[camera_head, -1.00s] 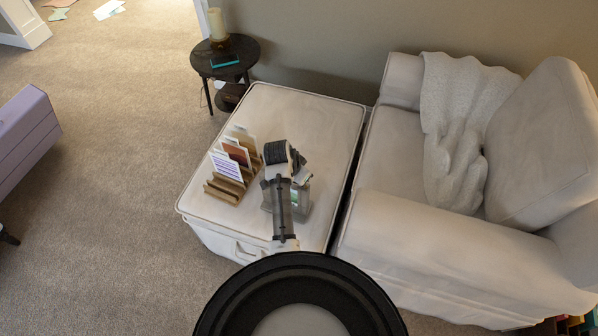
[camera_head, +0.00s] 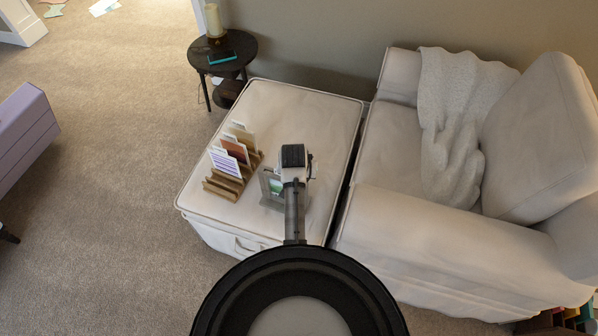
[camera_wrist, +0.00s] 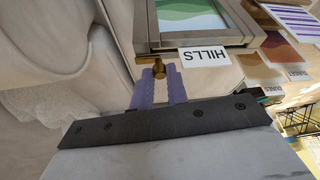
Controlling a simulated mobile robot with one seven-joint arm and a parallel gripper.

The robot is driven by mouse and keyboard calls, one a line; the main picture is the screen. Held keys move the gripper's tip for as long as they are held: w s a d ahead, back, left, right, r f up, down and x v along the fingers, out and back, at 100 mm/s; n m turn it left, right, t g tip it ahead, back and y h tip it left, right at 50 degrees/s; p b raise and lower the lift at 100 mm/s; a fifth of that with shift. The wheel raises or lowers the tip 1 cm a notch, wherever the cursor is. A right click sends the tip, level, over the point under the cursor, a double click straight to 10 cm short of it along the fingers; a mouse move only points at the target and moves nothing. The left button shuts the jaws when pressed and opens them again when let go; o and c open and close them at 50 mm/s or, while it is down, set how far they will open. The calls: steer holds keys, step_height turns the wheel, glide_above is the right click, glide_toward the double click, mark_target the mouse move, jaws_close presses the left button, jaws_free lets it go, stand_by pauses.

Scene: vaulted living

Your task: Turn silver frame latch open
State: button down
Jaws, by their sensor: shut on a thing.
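The silver frame (camera_wrist: 226,38) holds a green landscape picture and has a white "HILLS" label (camera_wrist: 204,55). In the head view the frame (camera_head: 268,188) stands on the pale ottoman (camera_head: 300,110), partly hidden behind my arm. A small brass latch (camera_wrist: 156,66) sits at the frame's edge in the wrist view. My gripper (camera_wrist: 161,76), with purple fingers, is at the latch and shut on it. The head view hides the fingers and the latch behind my wrist. The latch's exact angle is hard to tell.
A wooden rack (camera_head: 222,190) with several picture cards stands left of the frame on the ottoman. A pale armchair (camera_head: 385,150) with a throw is close on the right. A dark round side table (camera_head: 240,48) stands behind. The ottoman's back is clear.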

stand_by(0.3)
steer(key=c, duration=1.4)
jaws_free()
